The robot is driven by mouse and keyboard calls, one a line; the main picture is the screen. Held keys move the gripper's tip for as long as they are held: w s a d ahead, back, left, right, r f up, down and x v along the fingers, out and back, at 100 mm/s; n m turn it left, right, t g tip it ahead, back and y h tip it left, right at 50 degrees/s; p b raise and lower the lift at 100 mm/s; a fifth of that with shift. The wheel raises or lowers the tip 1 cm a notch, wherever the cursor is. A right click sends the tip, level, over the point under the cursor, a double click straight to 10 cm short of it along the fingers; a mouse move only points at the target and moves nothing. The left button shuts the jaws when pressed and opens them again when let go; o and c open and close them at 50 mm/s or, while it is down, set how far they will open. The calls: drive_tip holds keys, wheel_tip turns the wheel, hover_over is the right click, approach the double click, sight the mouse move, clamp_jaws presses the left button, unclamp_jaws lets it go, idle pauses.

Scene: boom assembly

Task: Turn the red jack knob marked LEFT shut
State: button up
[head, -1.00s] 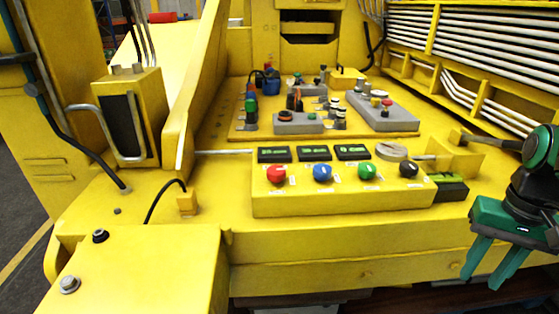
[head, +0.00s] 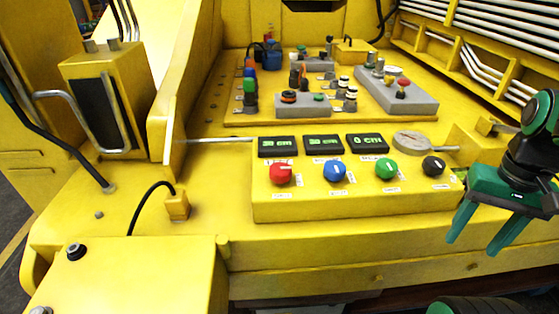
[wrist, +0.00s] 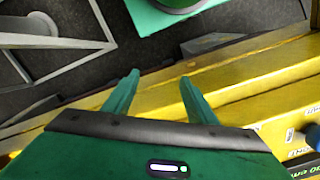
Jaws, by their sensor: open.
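The red knob (head: 281,173) is at the left end of a row of knobs on the front of a yellow control box (head: 330,206). Small labels sit above and below it, too small to read surely. The display above it (head: 278,146) seems to read 30 cm. My gripper (head: 475,237) is open and empty, to the right of the control box and well away from the red knob. In the wrist view my gripper's two fingers (wrist: 157,95) are spread with nothing between them. The red knob cannot be made out in the wrist view.
Blue (head: 335,171), green (head: 386,168) and black (head: 433,165) knobs stand right of the red one. A round gauge (head: 412,140) sits on the box top. Behind is a board (head: 335,115) with several fittings. A black cable (head: 151,203) rises at left. Space before the box is clear.

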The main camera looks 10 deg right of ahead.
sight(281, 168)
drive_tip(key=w+a+r+n, duration=0.3)
drive_tip(key=w+a+n, duration=0.1)
drive_tip(key=w+n, duration=0.1)
drive_tip(key=w+a+r+n, duration=0.3)
drive_tip(key=w+a+n, duration=0.2)
drive_tip(key=n, duration=0.1)
drive_tip(key=w+a+r+n, duration=0.4)
drive_tip(key=w+a+n, duration=0.1)
drive_tip(key=w+n, duration=0.1)
drive_tip(key=shift+n, duration=0.3)
drive_tip(key=w+a+r+n, duration=0.1)
drive_tip(key=a+n, duration=0.1)
drive_tip(key=a, duration=0.1)
drive_tip(key=w+a+r+n, duration=0.1)
drive_tip(key=a+n, duration=0.1)
drive_tip(key=w+a+r+n, duration=0.1)
drive_tip(key=a+n, duration=0.1)
drive_tip(key=a, duration=0.1)
drive_tip(key=shift+a, duration=0.3)
drive_tip(key=a+r+n, duration=0.3)
drive_tip(key=a+n, duration=0.6)
drive_tip(key=a, duration=0.4)
drive_tip(key=f, duration=1)
drive_tip(key=shift+w+d+f, duration=0.15)
drive_tip(key=shift+w+f, duration=0.1)
drive_tip(key=shift+f, duration=0.1)
drive_tip(key=c, duration=1.1)
drive_tip(key=shift+o, duration=0.2)
